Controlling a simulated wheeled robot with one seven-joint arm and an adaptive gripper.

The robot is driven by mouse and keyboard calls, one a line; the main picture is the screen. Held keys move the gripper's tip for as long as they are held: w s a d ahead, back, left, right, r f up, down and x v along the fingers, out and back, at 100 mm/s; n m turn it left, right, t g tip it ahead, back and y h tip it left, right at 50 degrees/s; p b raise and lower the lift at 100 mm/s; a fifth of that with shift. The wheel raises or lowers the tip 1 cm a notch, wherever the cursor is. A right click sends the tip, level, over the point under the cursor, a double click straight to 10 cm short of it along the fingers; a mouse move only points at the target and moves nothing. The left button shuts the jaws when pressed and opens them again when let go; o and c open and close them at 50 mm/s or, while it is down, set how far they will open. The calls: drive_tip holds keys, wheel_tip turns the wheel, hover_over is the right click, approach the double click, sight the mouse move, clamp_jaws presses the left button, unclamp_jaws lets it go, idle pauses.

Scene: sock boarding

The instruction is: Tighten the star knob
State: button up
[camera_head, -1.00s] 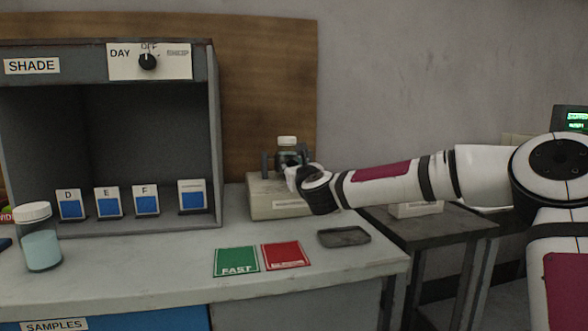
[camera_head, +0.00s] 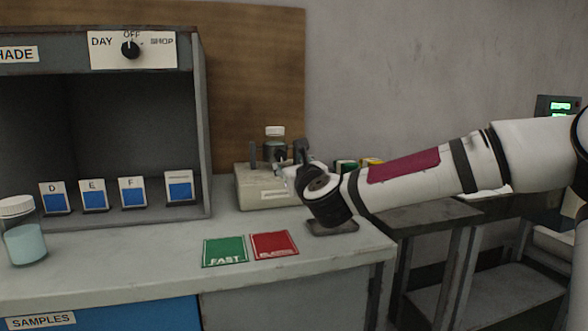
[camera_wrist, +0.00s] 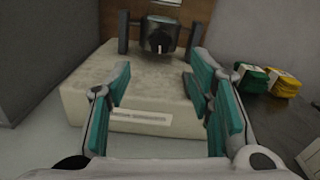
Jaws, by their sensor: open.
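A beige machine (camera_head: 262,196) stands on the bench with two dark upright posts holding a dark jar with a white cap (camera_head: 275,131). In the wrist view, the beige machine (camera_wrist: 85,92) lies straight ahead, with the dark jar (camera_wrist: 158,35) between its posts and a small white mark on the jar's lower front. I cannot make out a star knob for certain in either view. My gripper (camera_head: 290,172) is at the machine's front right; in the wrist view, my gripper (camera_wrist: 160,85) is open, its teal-padded fingers apart with nothing between them.
A dark shallow tray (camera_head: 335,228) lies under my wrist, partly hidden. Green (camera_head: 225,251) and red (camera_head: 273,245) cards lie on the bench front. A grey shade cabinet (camera_head: 205,120) stands left. Green and yellow items (camera_wrist: 268,80) sit right of the machine.

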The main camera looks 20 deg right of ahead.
drive_tip(key=shift+s, duration=1.15)
